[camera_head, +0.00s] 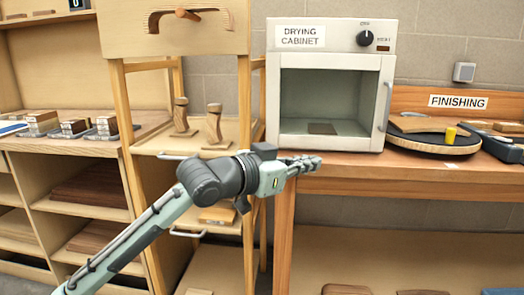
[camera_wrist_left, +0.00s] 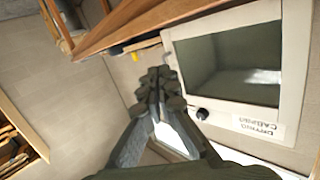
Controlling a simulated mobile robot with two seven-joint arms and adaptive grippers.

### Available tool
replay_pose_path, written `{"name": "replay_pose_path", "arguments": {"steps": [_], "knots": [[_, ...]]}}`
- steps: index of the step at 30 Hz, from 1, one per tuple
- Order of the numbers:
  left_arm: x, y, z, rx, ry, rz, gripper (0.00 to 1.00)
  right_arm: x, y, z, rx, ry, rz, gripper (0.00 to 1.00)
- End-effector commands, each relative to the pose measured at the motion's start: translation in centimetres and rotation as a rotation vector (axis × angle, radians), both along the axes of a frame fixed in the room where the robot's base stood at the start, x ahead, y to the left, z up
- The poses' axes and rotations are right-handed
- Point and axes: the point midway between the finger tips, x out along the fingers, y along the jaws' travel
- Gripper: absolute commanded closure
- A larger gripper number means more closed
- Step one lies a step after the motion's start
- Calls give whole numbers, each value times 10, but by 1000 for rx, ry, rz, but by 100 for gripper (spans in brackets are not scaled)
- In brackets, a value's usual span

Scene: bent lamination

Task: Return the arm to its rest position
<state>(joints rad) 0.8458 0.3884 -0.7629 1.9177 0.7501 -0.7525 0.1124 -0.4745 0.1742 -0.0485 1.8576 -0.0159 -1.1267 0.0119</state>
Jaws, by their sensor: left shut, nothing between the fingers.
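My left arm rises from the bottom left of the head view. Its gripper (camera_head: 306,165) is shut and empty, in front of the wooden bench edge, just below the drying cabinet (camera_head: 292,135). In the left wrist view the closed fingers (camera_wrist_left: 160,85) point toward the bench side, with the cabinet (camera_wrist_left: 238,115) to their right, shown turned over. The cabinet has a dark knob (camera_head: 364,38) and a framed window with a handle at its right. A small dark flat piece (camera_head: 322,128) lies inside. My right gripper is not in view.
A wooden stand (camera_head: 118,110) with two handled stamps (camera_head: 214,124) is left of the cabinet. At the right, a round black board (camera_head: 434,140) stands by the FINISHING sign (camera_head: 457,102). Shelves with wood sheets (camera_head: 95,187) fill the far left. The bench front (camera_head: 400,175) lies close to my gripper.

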Motion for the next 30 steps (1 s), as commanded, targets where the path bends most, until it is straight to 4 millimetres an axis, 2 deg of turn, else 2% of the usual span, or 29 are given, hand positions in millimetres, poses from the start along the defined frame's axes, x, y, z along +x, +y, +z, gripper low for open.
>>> {"name": "replay_pose_path", "arguments": {"steps": [1,9,14,20,23,26,30], "knots": [[9,19,-8,27,0,31,100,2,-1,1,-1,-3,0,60],[43,109,-38,149,0,168,100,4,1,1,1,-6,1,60],[46,138,-96,181,75,244,100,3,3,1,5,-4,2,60],[42,190,-176,255,175,360,100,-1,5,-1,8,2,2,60],[30,226,-228,313,243,432,100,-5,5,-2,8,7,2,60],[8,269,-286,389,324,512,100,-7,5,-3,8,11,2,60],[-37,332,-360,514,437,616,100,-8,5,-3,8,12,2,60]]}}
